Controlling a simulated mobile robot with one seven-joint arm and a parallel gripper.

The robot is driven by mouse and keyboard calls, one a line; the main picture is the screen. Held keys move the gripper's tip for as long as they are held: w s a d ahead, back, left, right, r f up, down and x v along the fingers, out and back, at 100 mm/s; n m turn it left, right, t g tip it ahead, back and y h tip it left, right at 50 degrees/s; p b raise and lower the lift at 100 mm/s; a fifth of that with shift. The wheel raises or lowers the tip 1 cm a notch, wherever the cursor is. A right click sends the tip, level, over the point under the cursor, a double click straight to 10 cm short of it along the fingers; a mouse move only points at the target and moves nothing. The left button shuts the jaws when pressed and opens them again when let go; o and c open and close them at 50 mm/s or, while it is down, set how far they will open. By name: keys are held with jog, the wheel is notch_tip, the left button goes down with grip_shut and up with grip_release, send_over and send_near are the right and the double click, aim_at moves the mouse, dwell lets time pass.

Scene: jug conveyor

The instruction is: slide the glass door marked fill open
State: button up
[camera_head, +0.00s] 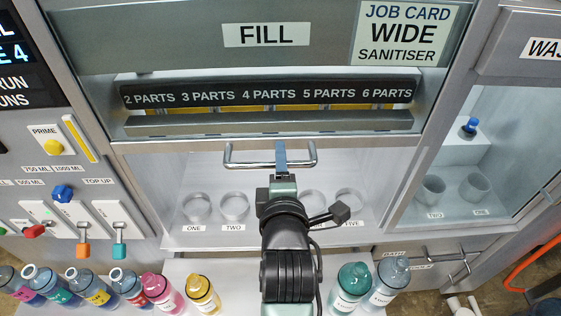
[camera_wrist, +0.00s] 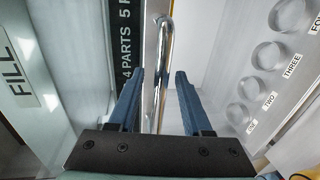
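The FILL sign (camera_head: 266,35) is on the grey header of the middle cabinet. Below it a horizontal metal bar handle (camera_head: 240,163) is fixed to a pale frame rail. The handle also shows in the wrist view (camera_wrist: 163,50). I cannot tell clearly which stretch around the handle the glass covers. My gripper (camera_head: 280,156) reaches the middle of the handle. In the wrist view its two blue fingers (camera_wrist: 157,78) stand on either side of the bar, with gaps showing. The gripper is open and holds nothing.
Several ring holders (camera_head: 234,206) stand in the bay below the handle. Several coloured bottles (camera_head: 160,292) line the front ledge. A control panel (camera_head: 65,170) with levers is at left. Another glass-fronted bay (camera_head: 463,150) is at right.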

jog(key=shift+s, duration=0.1)
jog(key=b+v, duration=0.1)
jog(key=v, duration=1.2)
jog(key=shift+b, duration=0.35)
notch_tip(320, 180, up, 33)
jog(key=s+a+m+t+b, duration=0.1)
jog(key=m+t+b, duration=0.4)
jog(key=m+t, duration=0.6)
jog(key=s+m, duration=0.1)
jog(key=m, duration=0.6)
jog(key=shift+s+a+r+t+b, duration=0.2)
jog(key=shift+a+r+t+b, duration=0.1)
jog(key=shift+t+b, duration=0.1)
jog(key=shift+f, duration=0.15)
